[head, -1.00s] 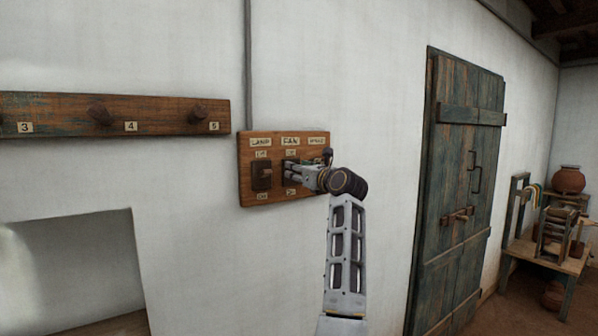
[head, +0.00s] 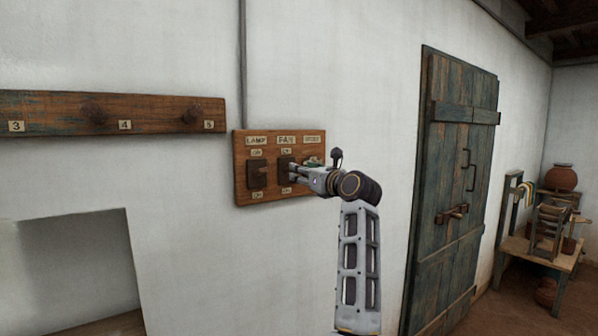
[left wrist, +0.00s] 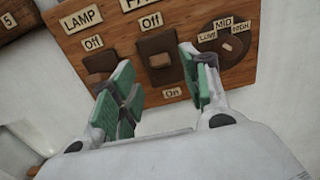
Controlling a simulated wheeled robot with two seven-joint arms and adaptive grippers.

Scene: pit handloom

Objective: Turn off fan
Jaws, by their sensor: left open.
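A wooden switch board (head: 242,190) on the white wall carries lamp, fan and a third labelled control. The fan switch (left wrist: 157,62) is a brown block with a lever, with Off above it and On below it; the lever appears low, though its exact position is hard to tell. In the head view the fan switch (head: 284,167) is partly covered by my gripper. My left gripper (head: 294,172) is open in front of it. In the left wrist view the green-padded fingers (left wrist: 160,88) stand either side of the fan switch, and nothing is between them.
The lamp switch (left wrist: 98,66) is left of the fan switch, and a round LOW-MID-HIGH dial (left wrist: 226,48) is right of it, close to the right finger. A peg rail (head: 60,115) is at left. A wooden door (head: 455,180) and a low table (head: 545,250) are at right.

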